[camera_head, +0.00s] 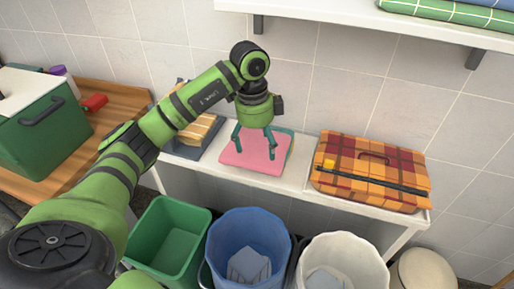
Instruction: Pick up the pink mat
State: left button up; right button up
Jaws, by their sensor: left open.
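The pink mat (252,160) lies flat on the white bench, with a teal edge showing behind and to its right. My left gripper (255,151) hangs over the mat, pointing down, with its two green fingers spread. Nothing shows between the fingers. Part of the mat is hidden behind the fingers, and I cannot tell whether the tips touch it. My right gripper is not in this view.
An orange plaid case (372,165) stands right of the mat on the white bench (298,176). A dark tray with tan cloth (197,133) is to the left. Green (170,238), blue (238,235) and white (345,255) bins stand below. A shelf (350,17) overhangs the back.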

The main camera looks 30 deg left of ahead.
aim_at(249, 163)
pick_arm(q)
jog(key=shift+s+a+r+n+y, duration=0.1)
jog(key=shift+a+r+n+y, duration=0.1)
jog(key=shift+a, duration=0.3)
jog(key=shift+s+a+r+n+y, duration=0.1)
jog(key=shift+a+y, duration=0.1)
jog(key=shift+a, duration=0.3)
jog(key=shift+a+f, duration=0.15)
jog(key=shift+a, duration=0.05)
jog(key=f+p, duration=0.1)
jog(key=f, duration=0.1)
jog(key=s+f+p, duration=0.1)
jog(key=f, duration=0.2)
jog(key=shift+d+f, duration=0.1)
jog(key=shift+d, duration=0.05)
jog(key=shift+w+f, duration=0.1)
jog(key=shift+f, duration=0.6)
jog(key=c, duration=1.3)
